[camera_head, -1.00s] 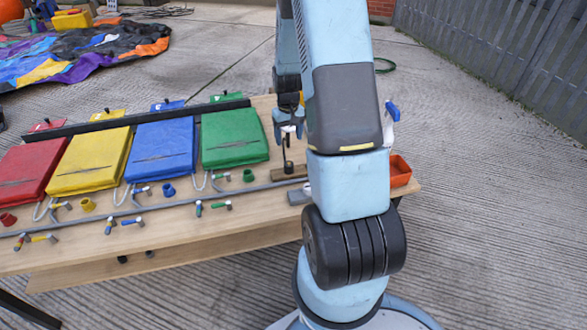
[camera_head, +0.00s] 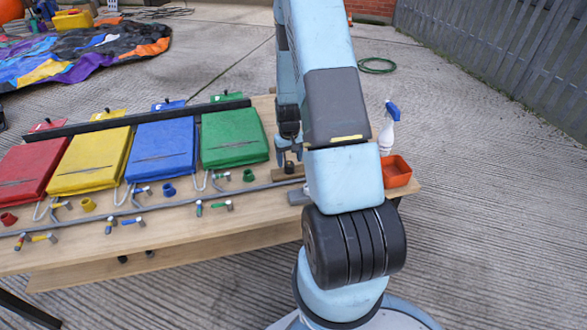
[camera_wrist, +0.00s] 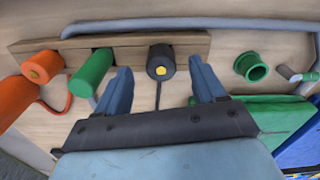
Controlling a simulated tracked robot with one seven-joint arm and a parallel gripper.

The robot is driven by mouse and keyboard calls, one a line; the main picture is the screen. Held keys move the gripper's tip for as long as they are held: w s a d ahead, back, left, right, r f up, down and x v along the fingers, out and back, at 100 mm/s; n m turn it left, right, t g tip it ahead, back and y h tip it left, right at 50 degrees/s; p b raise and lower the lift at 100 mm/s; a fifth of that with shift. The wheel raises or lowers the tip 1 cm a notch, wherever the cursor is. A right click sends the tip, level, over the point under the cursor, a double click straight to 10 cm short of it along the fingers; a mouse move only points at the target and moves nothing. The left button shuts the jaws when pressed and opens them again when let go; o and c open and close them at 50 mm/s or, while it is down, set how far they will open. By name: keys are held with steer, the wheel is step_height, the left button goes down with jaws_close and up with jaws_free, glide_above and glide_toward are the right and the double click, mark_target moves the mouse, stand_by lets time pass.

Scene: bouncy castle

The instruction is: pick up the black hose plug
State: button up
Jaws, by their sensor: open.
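The black hose plug (camera_wrist: 161,62) stands at a wooden rack strip (camera_wrist: 128,46), with a yellow spot on its end and a dark cord trailing from it. In the head view the plug (camera_head: 289,167) shows small beside my arm. My gripper (camera_wrist: 161,85) is open, with one blue finger on each side of the plug. A gap shows between the plug and each finger in the wrist view. In the head view my gripper (camera_head: 288,157) is just over the plug, partly hidden by my arm.
A green plug (camera_wrist: 92,73) is close beside my left finger, and an orange plug (camera_wrist: 42,66) is farther left. A green ring (camera_wrist: 251,67) lies right. A grey tube (camera_wrist: 190,24) runs past the rack. A spray bottle (camera_head: 389,128) and orange bin (camera_head: 396,171) stand right.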

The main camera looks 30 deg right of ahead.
mark_target(290, 164)
steer(key=shift+f, duration=1.95)
steer(key=shift+c, duration=0.5)
steer(key=c, duration=1)
steer(key=shift+r, duration=0.1)
